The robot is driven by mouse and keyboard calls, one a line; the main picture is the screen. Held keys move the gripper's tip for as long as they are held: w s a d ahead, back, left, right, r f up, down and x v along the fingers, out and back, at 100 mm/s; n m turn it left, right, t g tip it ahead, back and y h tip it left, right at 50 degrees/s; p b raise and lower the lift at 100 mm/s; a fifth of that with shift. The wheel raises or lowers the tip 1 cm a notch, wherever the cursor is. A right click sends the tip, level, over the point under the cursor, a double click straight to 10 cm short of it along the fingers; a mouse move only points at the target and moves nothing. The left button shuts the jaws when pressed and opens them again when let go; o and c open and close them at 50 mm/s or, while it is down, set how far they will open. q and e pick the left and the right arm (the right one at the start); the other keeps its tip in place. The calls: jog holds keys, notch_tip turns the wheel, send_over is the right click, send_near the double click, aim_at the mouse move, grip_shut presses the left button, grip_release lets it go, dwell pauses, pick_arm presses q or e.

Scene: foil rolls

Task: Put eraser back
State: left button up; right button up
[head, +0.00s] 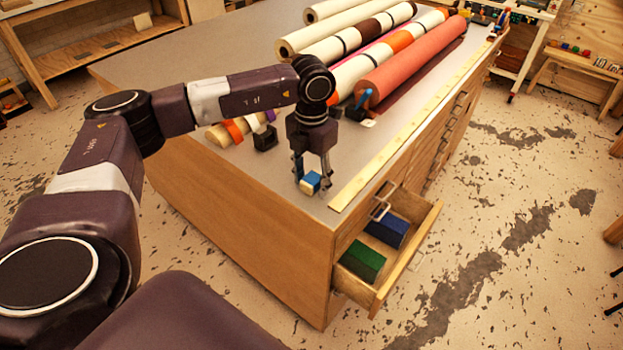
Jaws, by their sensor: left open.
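A small blue and white block, which looks like the eraser (311,183), is on the grey worktop close to its near corner. My left gripper (313,178) points down over it, with its fingers open and the block between or just in front of the fingertips. I cannot tell whether the fingers touch it. An open drawer (408,265) sticks out of the cabinet below, to the right of the gripper. It holds a green block (361,262) and a dark blue block (387,229). My right gripper is not in view.
Several foil rolls, including a red one (412,58), lie across the back of the worktop (200,60). A long yellow ruler (400,130) runs along the right edge. Small dark holders (265,140) stand behind the gripper. The floor right of the drawer is clear.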

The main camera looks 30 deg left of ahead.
aim_at(312, 179)
pick_arm(q)
jog(key=shift+r, duration=0.15)
notch_tip(312, 179, up, 12)
jog(key=b, duration=0.2)
jog(key=shift+b, duration=0.3)
dwell(0.3)
